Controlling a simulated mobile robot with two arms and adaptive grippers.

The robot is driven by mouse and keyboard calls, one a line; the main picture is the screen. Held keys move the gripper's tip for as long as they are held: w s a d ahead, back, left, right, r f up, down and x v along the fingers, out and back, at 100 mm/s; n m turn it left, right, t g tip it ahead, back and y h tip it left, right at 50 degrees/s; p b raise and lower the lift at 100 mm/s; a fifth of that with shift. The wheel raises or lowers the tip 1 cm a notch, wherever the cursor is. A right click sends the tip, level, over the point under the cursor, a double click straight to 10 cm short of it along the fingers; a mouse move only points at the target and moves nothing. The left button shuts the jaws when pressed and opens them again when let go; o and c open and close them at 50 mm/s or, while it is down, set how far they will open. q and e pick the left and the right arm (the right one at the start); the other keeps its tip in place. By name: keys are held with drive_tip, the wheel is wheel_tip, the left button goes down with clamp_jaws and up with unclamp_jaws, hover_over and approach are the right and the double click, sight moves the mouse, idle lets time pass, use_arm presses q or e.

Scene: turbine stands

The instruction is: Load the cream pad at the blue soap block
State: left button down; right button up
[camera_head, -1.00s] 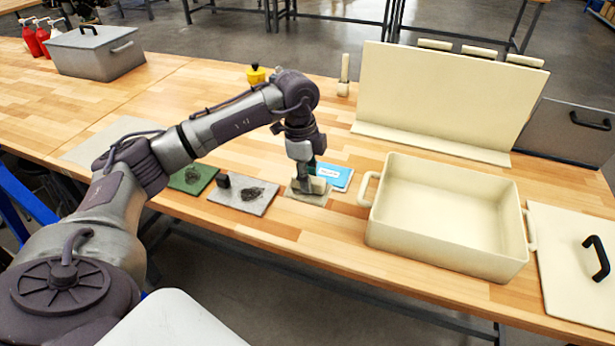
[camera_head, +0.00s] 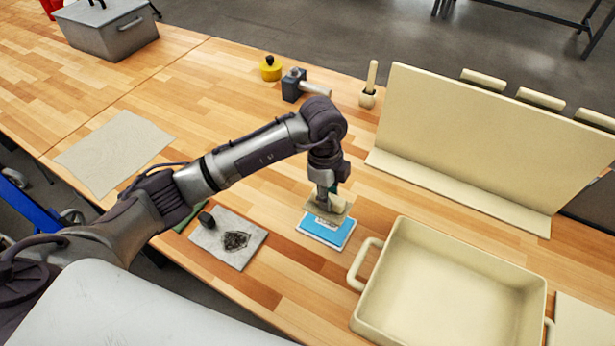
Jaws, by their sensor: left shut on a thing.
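The blue soap block (camera_head: 325,232) lies on the table in the middle of the view, a flat blue block with a pale label or tray edge. My left gripper (camera_head: 326,208) is shut on the cream pad (camera_head: 339,207), at the far edge of the blue block. The pad covers part of the block's top; I cannot tell whether it touches the block or hangs just above it. The fingertips are partly hidden by the pad. My right gripper is not in view.
A grey slab (camera_head: 228,250) with a dark smudge and a small black block lies left. A cream open bin (camera_head: 440,300) stands close on the right, before an upright cream board (camera_head: 480,140). A hammer (camera_head: 300,85), yellow pot (camera_head: 270,68) and grey box (camera_head: 110,28) stand behind.

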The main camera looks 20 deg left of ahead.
sight(328, 214)
use_arm(q)
drive_tip(key=shift+w+d, duration=0.15)
drive_tip(key=shift+f, duration=0.15)
drive_tip(key=shift+s+f+b, duration=0.2)
drive_tip(key=shift+f+b, duration=0.3)
drive_tip(key=shift+b, duration=0.1)
drive_tip(key=shift+s+f+b, duration=0.2)
drive_tip(key=shift+f+b, duration=0.3)
drive_tip(key=shift+b, duration=0.05)
drive_tip(key=f, duration=0.1)
drive_tip(key=f+b, duration=0.1)
drive_tip(key=b, duration=0.1)
drive_tip(key=shift+w+f, duration=0.25)
drive_tip(key=shift+f, duration=0.15)
drive_tip(key=shift+f+b, duration=0.25)
drive_tip(key=shift+b, duration=0.05)
drive_tip(key=shift+s, duration=0.1)
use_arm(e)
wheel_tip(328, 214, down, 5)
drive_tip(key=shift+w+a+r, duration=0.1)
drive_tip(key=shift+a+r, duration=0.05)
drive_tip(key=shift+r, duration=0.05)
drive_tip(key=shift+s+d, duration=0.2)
use_arm(q)
drive_tip(key=shift+f+b, duration=0.35)
drive_tip(key=shift+f, duration=0.2)
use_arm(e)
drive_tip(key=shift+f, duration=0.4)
